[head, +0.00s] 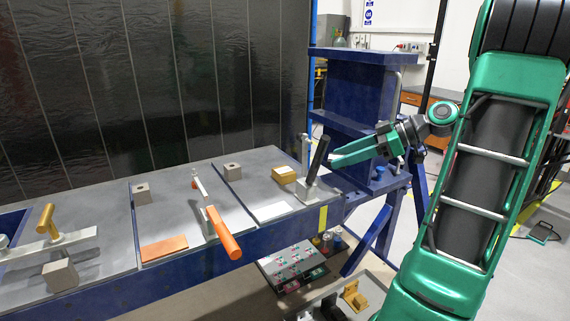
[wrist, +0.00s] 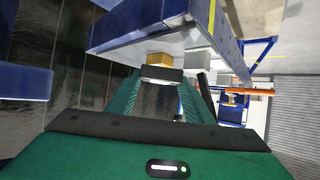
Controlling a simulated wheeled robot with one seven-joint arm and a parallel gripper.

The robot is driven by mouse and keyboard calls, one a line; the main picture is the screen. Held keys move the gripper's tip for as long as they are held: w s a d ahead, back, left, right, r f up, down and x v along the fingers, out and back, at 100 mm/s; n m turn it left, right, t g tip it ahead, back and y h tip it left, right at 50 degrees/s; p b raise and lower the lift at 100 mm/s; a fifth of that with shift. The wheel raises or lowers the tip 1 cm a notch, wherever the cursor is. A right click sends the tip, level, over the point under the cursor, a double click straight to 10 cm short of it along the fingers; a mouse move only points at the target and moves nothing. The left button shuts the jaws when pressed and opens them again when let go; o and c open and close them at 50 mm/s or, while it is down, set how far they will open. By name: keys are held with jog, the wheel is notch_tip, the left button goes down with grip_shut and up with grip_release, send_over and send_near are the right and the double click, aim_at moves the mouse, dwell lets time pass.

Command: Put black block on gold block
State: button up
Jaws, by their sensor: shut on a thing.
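The black block (head: 318,157) is a long dark bar, tilted nearly upright, at the tip of my gripper (head: 333,159). In the wrist view the black block (wrist: 162,74) lies between the fingertips of my gripper (wrist: 163,82), which is shut on it. The gold block (head: 283,174) sits on the grey table, left of and below the black block in the head view. In the wrist view the gold block (wrist: 160,59) shows just beyond the black block, with a gap I cannot judge. The black block's lower end overlaps a metal bracket in the head view.
The metal bracket (head: 315,193) with an upright lever stands at the table's right end. An orange-handled clamp (head: 222,233), grey blocks (head: 232,171) and an orange plate (head: 164,248) lie left. A blue frame (head: 353,105) stands behind. The tabletop between the gold block and orange clamp is mostly clear.

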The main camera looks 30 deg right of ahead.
send_over(289, 170)
jog(key=shift+s+d, duration=0.1)
jog(key=shift+s, duration=0.2)
jog(key=shift+w+a+f, duration=0.1)
jog(key=shift+f, duration=0.8)
jog(key=shift+w+a+f, duration=0.1)
jog(key=shift+f, duration=0.75)
jog(key=shift+f, duration=0.1)
jog(key=o, duration=1.4)
jog(key=shift+v, duration=6.1)
jog(key=shift+s, duration=0.1)
